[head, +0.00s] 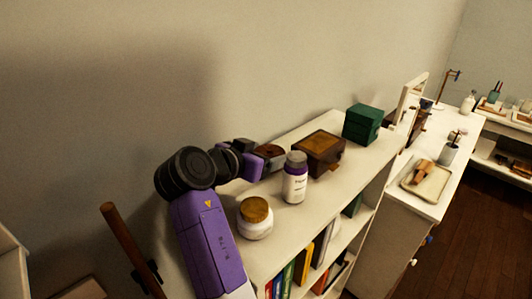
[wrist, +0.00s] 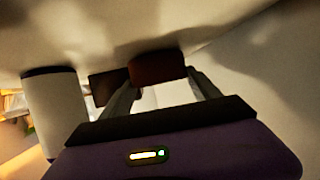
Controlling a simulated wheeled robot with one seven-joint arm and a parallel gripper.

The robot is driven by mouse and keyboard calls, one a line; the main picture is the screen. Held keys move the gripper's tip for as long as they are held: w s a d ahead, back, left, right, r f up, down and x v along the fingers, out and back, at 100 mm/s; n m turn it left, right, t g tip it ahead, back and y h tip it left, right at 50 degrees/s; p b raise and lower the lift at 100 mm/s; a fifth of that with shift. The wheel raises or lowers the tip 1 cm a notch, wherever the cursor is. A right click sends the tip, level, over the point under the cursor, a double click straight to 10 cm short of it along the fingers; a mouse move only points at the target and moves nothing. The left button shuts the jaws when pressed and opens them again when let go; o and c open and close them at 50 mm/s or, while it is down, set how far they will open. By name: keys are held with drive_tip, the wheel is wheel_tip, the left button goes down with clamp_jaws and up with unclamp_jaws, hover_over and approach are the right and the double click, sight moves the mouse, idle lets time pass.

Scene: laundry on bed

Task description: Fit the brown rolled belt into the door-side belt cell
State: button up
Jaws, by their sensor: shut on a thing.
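My gripper (head: 272,157) is over the back part of the white shelf top, behind the white bottle. In the wrist view my gripper (wrist: 163,82) has its two fingers on either side of a reddish-brown rounded piece, which I take for the brown rolled belt (wrist: 157,67). The belt also shows small and dark at the gripper in the head view (head: 268,149). Its lower side and any contact with the shelf cannot be made out. I cannot pick out the door-side belt cell in either view.
A white bottle (head: 295,180) and a wooden-lidded jar (head: 255,218) stand close in front of my gripper. A brown wooden box (head: 319,153) and a green box (head: 362,124) stand to the right. The wall is close behind. A tray (head: 427,182) lies on the farther cabinet.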

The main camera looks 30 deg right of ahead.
drive_tip(key=shift+f, duration=0.1)
drive_tip(key=o, duration=1.5)
